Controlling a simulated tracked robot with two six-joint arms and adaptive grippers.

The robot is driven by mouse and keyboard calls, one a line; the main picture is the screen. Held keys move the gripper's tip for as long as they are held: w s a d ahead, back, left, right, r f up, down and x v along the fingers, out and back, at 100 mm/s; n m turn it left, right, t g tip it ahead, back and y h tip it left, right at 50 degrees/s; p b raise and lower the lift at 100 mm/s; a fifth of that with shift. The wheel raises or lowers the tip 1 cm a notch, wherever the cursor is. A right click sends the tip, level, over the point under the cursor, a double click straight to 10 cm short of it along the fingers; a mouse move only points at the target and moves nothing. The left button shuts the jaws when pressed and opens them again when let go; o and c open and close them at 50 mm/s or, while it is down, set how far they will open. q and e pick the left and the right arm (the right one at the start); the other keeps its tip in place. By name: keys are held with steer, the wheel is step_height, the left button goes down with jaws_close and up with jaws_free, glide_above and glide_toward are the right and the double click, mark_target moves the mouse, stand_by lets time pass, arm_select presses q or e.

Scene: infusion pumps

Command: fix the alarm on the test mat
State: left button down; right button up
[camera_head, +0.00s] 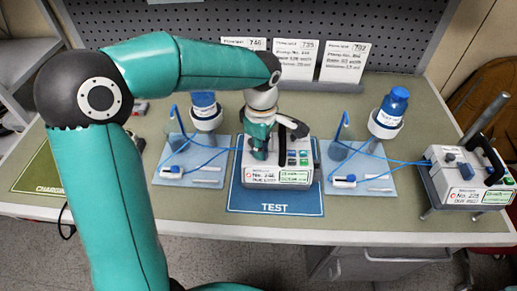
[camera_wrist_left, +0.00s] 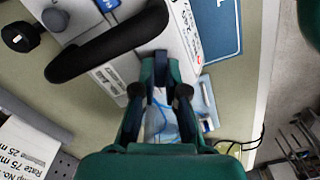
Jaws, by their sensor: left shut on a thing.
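The white infusion pump (camera_head: 296,177) stands on the blue test mat (camera_head: 275,207) in the head view, with a black handle on top, green and dark buttons and a label on its front. My left gripper (camera_head: 259,152) points down at the left part of this pump. Its fingers are shut on a small part of the pump, which they hide. In the left wrist view the fingertips (camera_wrist_left: 161,68) meet beside the pump's labelled face, just past the black handle (camera_wrist_left: 105,45). My right gripper is not in view.
A second pump (camera_head: 462,184) stands at the far right. Three cards (camera_head: 295,58) stand behind. The green charging mat (camera_head: 42,172) at the left is mostly bare.

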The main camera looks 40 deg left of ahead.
arm_select(q)
steer(key=m, duration=0.6)
steer(key=shift+m+b, duration=0.3)
steer(key=shift+b, duration=0.05)
steer(key=m, duration=0.6)
steer(key=shift+w, duration=0.1)
steer(key=c, duration=1.2)
jaws_free()
steer(key=shift+r, duration=0.1)
steer(key=shift+r, duration=5.9)
